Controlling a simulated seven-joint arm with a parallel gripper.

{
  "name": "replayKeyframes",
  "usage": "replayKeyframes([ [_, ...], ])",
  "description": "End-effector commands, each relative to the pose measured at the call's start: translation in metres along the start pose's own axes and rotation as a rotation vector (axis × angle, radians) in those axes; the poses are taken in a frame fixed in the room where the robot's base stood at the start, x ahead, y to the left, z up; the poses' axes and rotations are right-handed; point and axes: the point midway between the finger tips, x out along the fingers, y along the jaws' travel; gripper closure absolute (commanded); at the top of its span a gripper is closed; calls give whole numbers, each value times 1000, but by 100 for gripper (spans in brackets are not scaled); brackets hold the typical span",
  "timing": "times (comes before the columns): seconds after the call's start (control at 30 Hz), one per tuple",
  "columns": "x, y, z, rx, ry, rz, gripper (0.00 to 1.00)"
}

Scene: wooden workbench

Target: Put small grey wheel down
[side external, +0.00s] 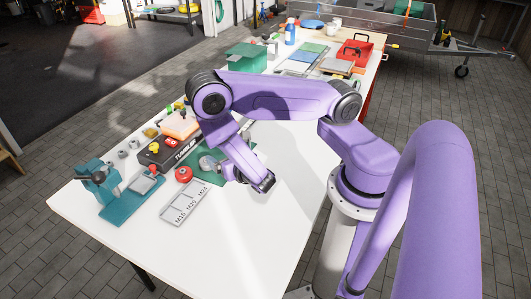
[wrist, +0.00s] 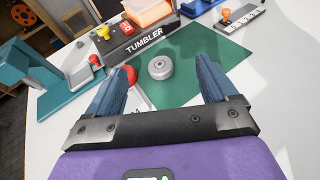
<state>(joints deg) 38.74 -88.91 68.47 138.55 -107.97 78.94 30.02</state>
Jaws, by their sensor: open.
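A small grey wheel (wrist: 160,67) lies flat on a green mat (wrist: 185,92) in the wrist view. In the side view a grey round shape (side external: 207,162), which looks like the wheel, is on the mat. My gripper (wrist: 162,72) is open, with its two blue fingers apart and nothing held between them. The wheel shows beyond the fingertips, in the gap between them; no contact is visible. In the side view my gripper (side external: 266,183) is low over the white bench top, right of the mat; its fingers are hard to make out.
A tumbler box (wrist: 143,40) stands behind the mat. A red round object (wrist: 130,75) is partly hidden by my left finger. A grey tray marked M16, M20, M24 (side external: 186,204) and a teal stand (side external: 105,190) are to the left. The front bench top (side external: 240,245) is clear.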

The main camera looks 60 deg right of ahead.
Motion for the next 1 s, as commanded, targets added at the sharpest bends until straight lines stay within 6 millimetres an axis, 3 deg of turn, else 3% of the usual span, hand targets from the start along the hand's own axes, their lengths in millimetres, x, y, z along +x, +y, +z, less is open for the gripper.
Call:
replayKeyframes([
  [0.1,-12,-1,39,127,-57,-111,14],
  [0.2,-27,-10,64,237,-77,-218,14],
  [0.4,-65,-31,93,478,-33,-431,14],
  [0.7,-139,-50,98,847,231,-706,14],
  [1.0,-228,-38,93,1161,680,-890,14],
])
